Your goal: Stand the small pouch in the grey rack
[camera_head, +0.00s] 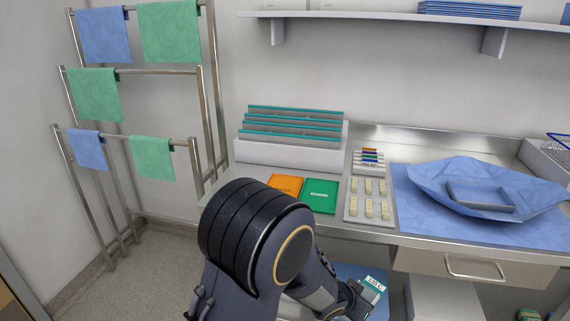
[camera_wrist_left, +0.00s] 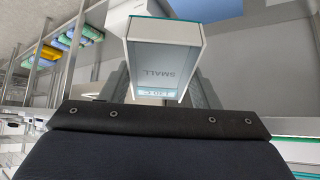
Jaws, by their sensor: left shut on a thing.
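My left gripper (camera_head: 357,297) is low at the bottom of the head view, in front of the counter and below its top. It is shut on the small pouch (camera_head: 375,284), a flat pale piece with a teal edge and a "130 C" label. In the left wrist view the pouch (camera_wrist_left: 165,65) reads "SMALL" and sits between the two grey fingers. A light grey rack (camera_head: 288,154) with several teal-edged grey pieces stands at the counter's back left; I cannot tell whether these are pouches or dividers. My right gripper is not in view.
Orange (camera_head: 286,186) and green (camera_head: 320,195) booklets lie before the rack. A grey tray (camera_head: 353,212) with small pale pieces and a small holder (camera_head: 369,160) of coloured items are right of them. A blue wrap (camera_head: 480,187) covers the right. A shelf (camera_head: 380,17) hangs above.

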